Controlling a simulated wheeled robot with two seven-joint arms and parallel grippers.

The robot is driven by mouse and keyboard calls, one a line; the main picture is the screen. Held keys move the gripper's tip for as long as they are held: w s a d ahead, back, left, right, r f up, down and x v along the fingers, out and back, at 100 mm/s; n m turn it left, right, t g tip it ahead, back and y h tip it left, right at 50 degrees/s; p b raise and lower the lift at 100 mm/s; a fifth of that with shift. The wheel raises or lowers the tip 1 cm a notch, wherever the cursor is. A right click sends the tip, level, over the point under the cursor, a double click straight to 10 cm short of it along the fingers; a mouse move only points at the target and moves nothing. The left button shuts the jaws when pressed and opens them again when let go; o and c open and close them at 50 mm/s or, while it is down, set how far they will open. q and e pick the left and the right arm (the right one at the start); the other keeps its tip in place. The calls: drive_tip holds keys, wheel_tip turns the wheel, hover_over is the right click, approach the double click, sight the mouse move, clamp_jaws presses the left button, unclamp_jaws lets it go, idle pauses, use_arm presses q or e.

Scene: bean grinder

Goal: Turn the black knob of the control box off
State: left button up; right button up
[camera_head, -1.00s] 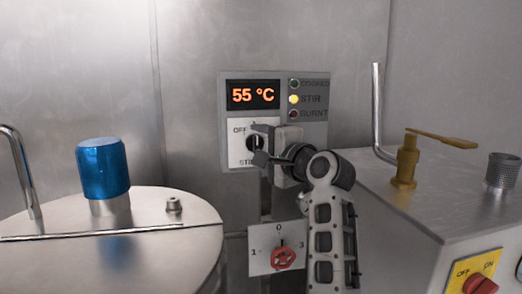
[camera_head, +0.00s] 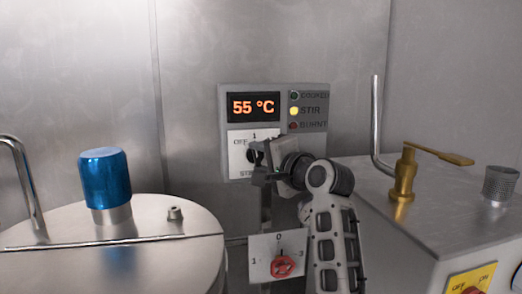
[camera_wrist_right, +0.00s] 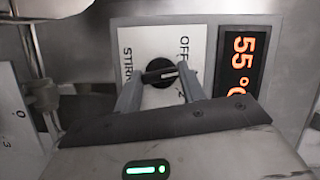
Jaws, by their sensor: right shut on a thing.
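The control box (camera_head: 285,91) hangs on the metal wall, with a lit 55 °C display and a yellow STIR light. Its black knob (camera_wrist_right: 160,73) sits on a white plate marked OFF and STIR. In the wrist view the knob's white mark points right, below the OFF lettering. My right gripper (camera_wrist_right: 161,88) has its two fingers on either side of the knob, shut on it. In the head view this gripper (camera_head: 257,165) hides most of the knob. My left gripper is not in view.
Below the box is a plate with a red knob (camera_head: 283,266), close to my right arm. A metal drum lid (camera_head: 120,240) with a blue-capped part (camera_head: 104,178) is at left. At right a metal housing (camera_head: 430,205) carries a brass lever (camera_head: 405,170).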

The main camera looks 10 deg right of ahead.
drive_tip(key=n+g+h+p, duration=0.1)
drive_tip(key=n, duration=0.1)
drive_tip(key=shift+r+n+p, duration=0.15)
drive_tip(key=shift+n+p, duration=0.15)
drive_tip(key=shift+n, duration=0.1)
drive_tip(key=shift+a+n+g+h, duration=0.1)
drive_tip(key=shift+n+g+h, duration=0.45)
drive_tip(key=shift+n, duration=0.75)
drive_tip(key=o, duration=1)
drive_tip(key=b+v, duration=0.2)
drive_tip(key=v, duration=1.4)
drive_tip(key=shift+s+a, duration=0.1)
drive_tip(key=shift+a, duration=0.05)
drive_tip(key=shift+f, duration=0.2)
